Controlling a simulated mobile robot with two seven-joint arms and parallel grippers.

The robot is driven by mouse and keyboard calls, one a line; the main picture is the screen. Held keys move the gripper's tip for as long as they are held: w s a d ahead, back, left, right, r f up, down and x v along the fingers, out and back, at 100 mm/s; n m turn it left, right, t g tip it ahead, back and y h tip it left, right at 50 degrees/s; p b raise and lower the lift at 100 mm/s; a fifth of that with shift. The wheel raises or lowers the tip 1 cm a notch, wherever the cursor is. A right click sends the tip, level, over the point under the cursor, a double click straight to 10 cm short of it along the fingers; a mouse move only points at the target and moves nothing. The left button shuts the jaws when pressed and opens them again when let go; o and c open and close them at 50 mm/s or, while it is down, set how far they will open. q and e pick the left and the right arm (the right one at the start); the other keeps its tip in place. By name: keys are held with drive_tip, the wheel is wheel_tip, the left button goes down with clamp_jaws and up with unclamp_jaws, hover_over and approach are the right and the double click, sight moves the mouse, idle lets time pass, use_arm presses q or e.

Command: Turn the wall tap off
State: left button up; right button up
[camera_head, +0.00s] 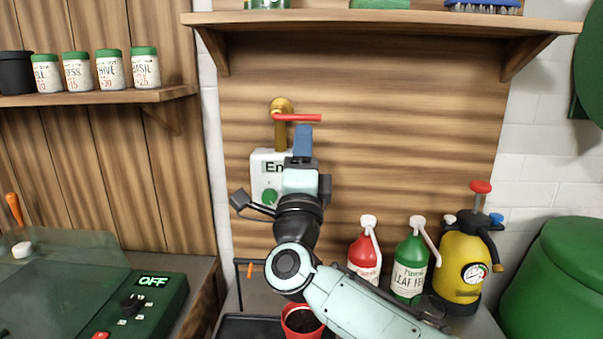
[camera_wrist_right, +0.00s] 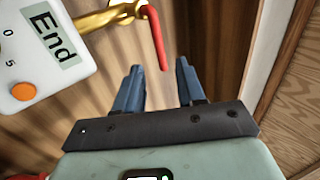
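The wall tap (camera_head: 281,107) is brass, mounted on the wooden back panel, with its spout pointing down. Its red lever (camera_head: 297,117) lies level and points right. My right gripper (camera_head: 303,130) is raised just below the lever's free end. In the right wrist view, my right gripper (camera_wrist_right: 159,66) has its two blue fingers apart with nothing gripped. The red lever (camera_wrist_right: 154,35) reaches down toward the gap between the fingertips; I cannot tell whether it touches them. The brass tap (camera_wrist_right: 108,14) shows at the top. My left gripper is not in view.
A white box with an "End" display (camera_head: 258,167) hangs under the tap, partly behind my right gripper. A red bottle (camera_head: 363,255), a green bottle (camera_head: 409,268) and a yellow sprayer (camera_head: 462,262) stand at right. A wooden shelf (camera_head: 385,19) overhangs above.

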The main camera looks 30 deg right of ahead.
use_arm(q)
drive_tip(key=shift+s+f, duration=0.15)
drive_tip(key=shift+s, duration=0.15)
use_arm(e)
drive_tip(key=shift+v, duration=2.1)
